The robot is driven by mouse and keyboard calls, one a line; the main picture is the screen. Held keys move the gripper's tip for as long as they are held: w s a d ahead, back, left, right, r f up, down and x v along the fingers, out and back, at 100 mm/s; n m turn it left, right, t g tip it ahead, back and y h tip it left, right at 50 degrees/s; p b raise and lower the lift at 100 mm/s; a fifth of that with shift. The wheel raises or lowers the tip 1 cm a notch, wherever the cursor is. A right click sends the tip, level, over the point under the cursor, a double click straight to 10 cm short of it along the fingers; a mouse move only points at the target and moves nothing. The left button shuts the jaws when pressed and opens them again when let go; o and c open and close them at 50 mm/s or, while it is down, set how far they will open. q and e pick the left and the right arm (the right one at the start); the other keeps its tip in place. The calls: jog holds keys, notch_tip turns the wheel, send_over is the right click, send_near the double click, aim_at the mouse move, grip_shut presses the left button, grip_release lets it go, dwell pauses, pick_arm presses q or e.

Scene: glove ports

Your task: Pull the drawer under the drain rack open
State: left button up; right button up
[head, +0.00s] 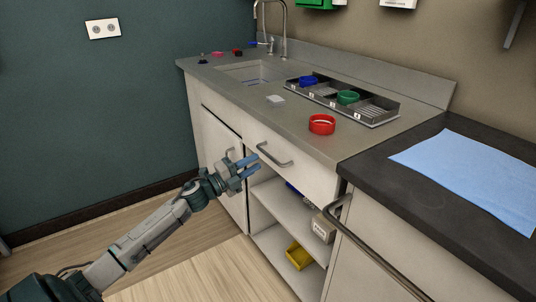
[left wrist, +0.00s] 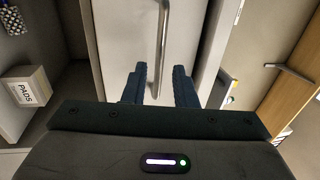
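In the left wrist view, the handle (left wrist: 163,40) runs down toward the gap between the open fingers of my left gripper (left wrist: 159,86). I cannot tell whether they touch it. My right gripper is out of view.
Open shelves below the drawer hold a yellow bin (head: 298,256) and a box (head: 323,229). A dark counter (head: 400,178) with a bar handle (head: 370,250) stands right.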

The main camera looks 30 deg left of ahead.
aim_at(268, 154)
pick_arm(q)
jog(key=p+x, duration=0.1)
jog(key=x, duration=0.4)
jog(key=shift+w+d+r+p, duration=0.1)
jog(key=shift+w+r+p, duration=0.05)
jog(key=shift+p, duration=0.2)
jog(key=shift+w+d, duration=0.2)
jog(key=shift+w, duration=0.25)
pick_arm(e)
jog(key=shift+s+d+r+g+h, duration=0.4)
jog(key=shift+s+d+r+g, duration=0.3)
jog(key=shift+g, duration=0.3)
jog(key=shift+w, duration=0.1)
pick_arm(q)
grip_shut()
